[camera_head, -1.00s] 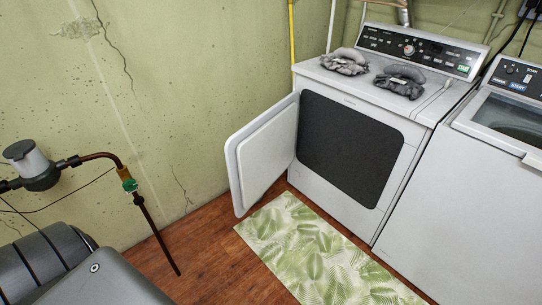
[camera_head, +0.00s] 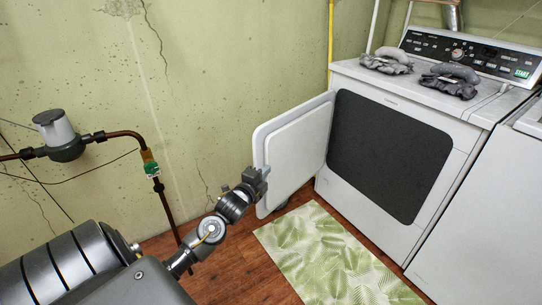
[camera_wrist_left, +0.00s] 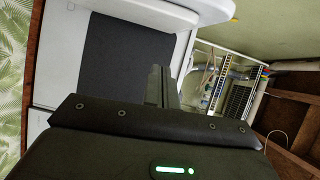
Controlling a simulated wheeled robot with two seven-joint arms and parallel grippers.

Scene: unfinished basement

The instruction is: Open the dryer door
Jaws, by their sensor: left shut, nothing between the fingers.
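The white dryer (camera_head: 400,145) stands at the right with a dark front opening (camera_head: 385,155). Its white door (camera_head: 300,150) is swung out to the left, well away from the front. My left gripper (camera_head: 258,180) is shut and empty at the outer left edge of the door, overlapping its lower part in the head view; I cannot tell whether it touches. In the left wrist view the shut fingers (camera_wrist_left: 160,85) point toward the dark opening (camera_wrist_left: 125,55), with white dryer parts around it. My right gripper is not in view.
Grey folded cloths (camera_head: 388,60) lie on the dryer top. A leaf-patterned mat (camera_head: 325,250) lies on the wooden floor before the dryer. A second white machine (camera_head: 490,200) stands at the right. A pipe with a valve (camera_head: 150,165) runs along the left wall.

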